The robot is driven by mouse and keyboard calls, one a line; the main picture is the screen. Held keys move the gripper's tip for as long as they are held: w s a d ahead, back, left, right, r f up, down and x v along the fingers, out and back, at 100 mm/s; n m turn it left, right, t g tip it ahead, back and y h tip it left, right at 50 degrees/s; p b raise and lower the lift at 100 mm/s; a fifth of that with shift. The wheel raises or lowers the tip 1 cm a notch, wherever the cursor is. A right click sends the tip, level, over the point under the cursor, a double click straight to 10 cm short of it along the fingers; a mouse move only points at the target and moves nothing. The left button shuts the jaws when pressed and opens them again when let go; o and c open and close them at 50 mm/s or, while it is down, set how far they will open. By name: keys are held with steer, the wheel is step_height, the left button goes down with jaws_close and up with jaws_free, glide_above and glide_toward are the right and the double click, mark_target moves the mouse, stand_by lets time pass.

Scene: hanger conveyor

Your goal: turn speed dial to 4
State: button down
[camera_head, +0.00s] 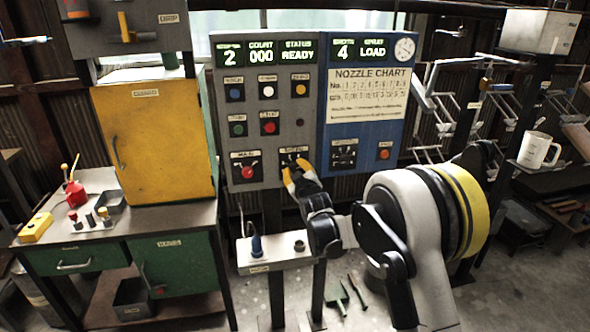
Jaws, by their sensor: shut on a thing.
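The control panel (283,130) stands upright ahead, grey on the left and blue on the right. My gripper (294,170) has its yellow-tipped fingers at a control in the lower middle of the grey part, under a small label too blurred to read surely. It is shut on this control, likely the speed dial, whose knob is mostly hidden by the fingers. The displays above read 2, COUNT 000, STATUS READY, then 4 and LOAD. The dial's pointer cannot be seen.
A red-handled switch (247,171) is just left of my gripper, and a black switch (344,154) is to its right. Below is a small shelf (277,262). A yellow cabinet (153,138) stands left; a white mug (538,150) is at right.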

steer(key=c, duration=1)
jaws_free()
steer(key=shift+c, duration=0.2)
steer(key=v, duration=1.2)
steer(key=shift+r, duration=0.1)
steer(key=s+d+r+m+g+h, duration=0.2)
steer(key=s+d+r+m, duration=0.1)
steer(key=s+d, duration=0.4)
steer(key=s+d+r+m+g+h, duration=0.1)
steer(key=s+d+r+m+g, duration=0.15)
steer(key=s+d, duration=0.45)
steer(key=s+d+f+m+g, duration=0.1)
steer(key=s+d+f, duration=0.1)
steer(key=s, duration=0.6)
steer(key=s+d+f+m+g+h, duration=0.1)
steer(key=s+d+f+m+g, duration=0.1)
steer(key=s, duration=0.6)
steer(key=s+d+f+m+g, duration=0.1)
steer(key=s+d+f+g, duration=0.1)
steer(key=s, duration=0.7)
steer(key=shift+d+h, duration=0.3)
steer(key=shift+d, duration=0.6)
